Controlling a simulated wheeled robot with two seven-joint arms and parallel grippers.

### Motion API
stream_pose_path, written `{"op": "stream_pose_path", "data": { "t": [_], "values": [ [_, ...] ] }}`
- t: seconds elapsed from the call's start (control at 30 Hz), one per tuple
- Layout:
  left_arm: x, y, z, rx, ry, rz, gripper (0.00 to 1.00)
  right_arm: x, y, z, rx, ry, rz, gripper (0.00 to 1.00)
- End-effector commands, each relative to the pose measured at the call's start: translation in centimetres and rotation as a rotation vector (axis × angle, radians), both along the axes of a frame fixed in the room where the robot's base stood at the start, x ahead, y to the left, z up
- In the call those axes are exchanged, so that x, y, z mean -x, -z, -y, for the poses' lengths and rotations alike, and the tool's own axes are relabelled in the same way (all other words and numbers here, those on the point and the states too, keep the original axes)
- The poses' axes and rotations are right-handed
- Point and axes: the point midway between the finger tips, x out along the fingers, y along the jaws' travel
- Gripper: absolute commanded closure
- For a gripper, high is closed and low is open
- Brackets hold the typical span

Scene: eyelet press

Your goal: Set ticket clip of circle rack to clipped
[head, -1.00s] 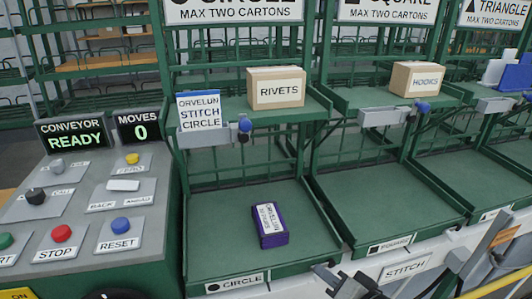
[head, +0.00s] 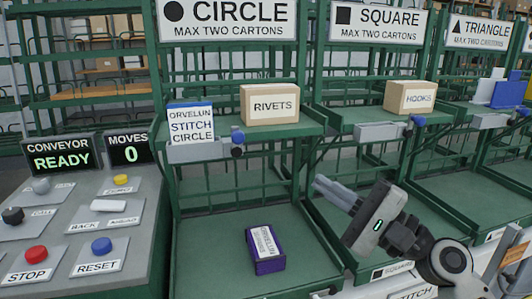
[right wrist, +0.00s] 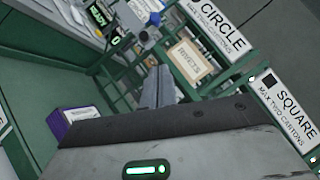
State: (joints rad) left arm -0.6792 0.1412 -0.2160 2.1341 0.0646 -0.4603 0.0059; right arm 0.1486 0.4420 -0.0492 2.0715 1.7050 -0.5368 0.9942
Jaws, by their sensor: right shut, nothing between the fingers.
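The circle rack's ticket clip (head: 198,153) is a grey bar on the front edge of the upper shelf, with a blue knob (head: 237,136) at its right end. A ticket (head: 191,125) reading "ORVELUN STITCH CIRCLE" stands upright at the bar. I cannot tell the clip's setting from the knob. My right gripper (head: 322,188) is shut and empty, to the right of and below the knob, apart from it. Its fingers (right wrist: 158,86) show in the right wrist view, pointing toward the circle rack. My left gripper is not in view.
A RIVETS carton (head: 270,104) sits on the circle rack's upper shelf. A purple carton (head: 265,250) lies on its lower shelf. A HOOKS carton (head: 411,97) sits on the square rack. The control panel (head: 135,240) stands at left. Space before the circle clip looks clear.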

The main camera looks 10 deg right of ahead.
Motion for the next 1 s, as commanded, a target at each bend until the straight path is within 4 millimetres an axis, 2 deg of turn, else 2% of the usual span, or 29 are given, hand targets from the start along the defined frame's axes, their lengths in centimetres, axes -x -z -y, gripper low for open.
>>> {"op": "stream_pose_path", "data": {
  "t": [0.17, 0.6, 0.8, 1.0],
  "values": [
    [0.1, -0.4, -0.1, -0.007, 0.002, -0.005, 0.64, -0.9, -0.7, -0.9, -0.003, 0.001, 0.001, 1.00],
    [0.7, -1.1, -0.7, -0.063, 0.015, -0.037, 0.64, -6.7, -3.4, -7.1, -0.001, -0.001, 0.001, 1.00],
    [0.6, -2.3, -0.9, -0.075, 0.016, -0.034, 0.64, -6.4, -4.7, -9.6, -0.001, 0.000, -0.001, 1.00],
    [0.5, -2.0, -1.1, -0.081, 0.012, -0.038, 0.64, -6.4, -4.8, -10.4, 0.001, 0.001, 0.000, 1.00]
  ]
}}
